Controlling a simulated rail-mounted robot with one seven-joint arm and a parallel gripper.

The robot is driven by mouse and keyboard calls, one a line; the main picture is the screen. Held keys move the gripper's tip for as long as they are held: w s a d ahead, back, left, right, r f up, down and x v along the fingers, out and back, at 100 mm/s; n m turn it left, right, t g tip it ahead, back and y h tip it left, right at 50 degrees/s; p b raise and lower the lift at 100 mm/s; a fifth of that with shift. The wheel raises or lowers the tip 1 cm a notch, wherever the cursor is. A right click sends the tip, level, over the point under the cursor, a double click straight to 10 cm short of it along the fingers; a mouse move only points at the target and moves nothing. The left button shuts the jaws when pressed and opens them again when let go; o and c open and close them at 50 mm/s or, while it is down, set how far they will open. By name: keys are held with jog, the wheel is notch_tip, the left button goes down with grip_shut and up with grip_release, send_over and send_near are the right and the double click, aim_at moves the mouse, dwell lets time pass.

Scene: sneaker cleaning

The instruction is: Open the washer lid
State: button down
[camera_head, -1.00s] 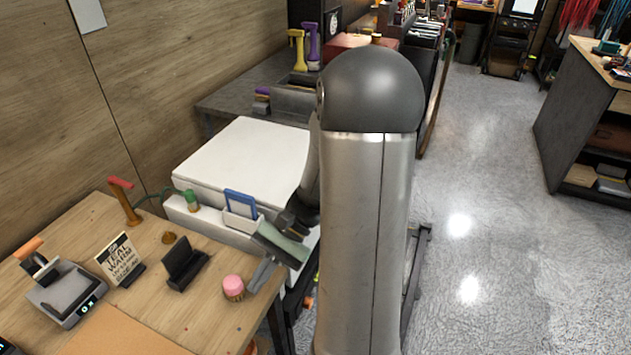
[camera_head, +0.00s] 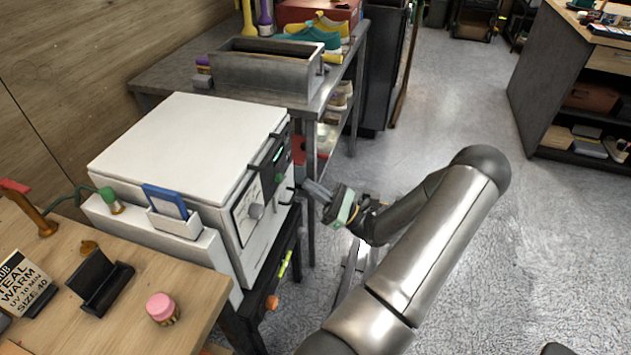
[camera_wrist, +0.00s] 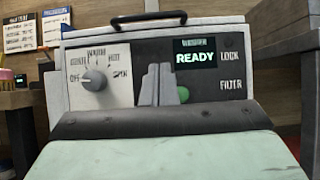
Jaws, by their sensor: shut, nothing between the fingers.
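The washer (camera_head: 185,150) is a white box with a flat lid (camera_head: 190,135), which is down. Its front panel carries a grey knob (camera_head: 256,211), a lit display and a black handle (camera_head: 287,196) at the upper edge. In the wrist view, the panel faces me with the knob (camera_wrist: 94,80), the display reading READY (camera_wrist: 195,58), a green button (camera_wrist: 183,94) and the black handle (camera_wrist: 149,18) above. In the wrist view, my fingertips (camera_wrist: 157,72) point at the panel, below the handle.
A wooden table (camera_head: 150,270) with a pink-capped jar (camera_head: 162,308) and a black stand (camera_head: 98,283) is at the left. A holder with a blue card (camera_head: 166,201) sits against the washer's side. A grey bench (camera_head: 150,85) with a metal bin (camera_head: 265,70) stands behind.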

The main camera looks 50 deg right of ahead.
jog(key=w+a+r+p, duration=0.1)
jog(key=w+a+r, duration=0.2)
jog(key=w+r, duration=0.3)
jog(key=shift+r+p, duration=0.35)
jog(key=shift+r, duration=0.5)
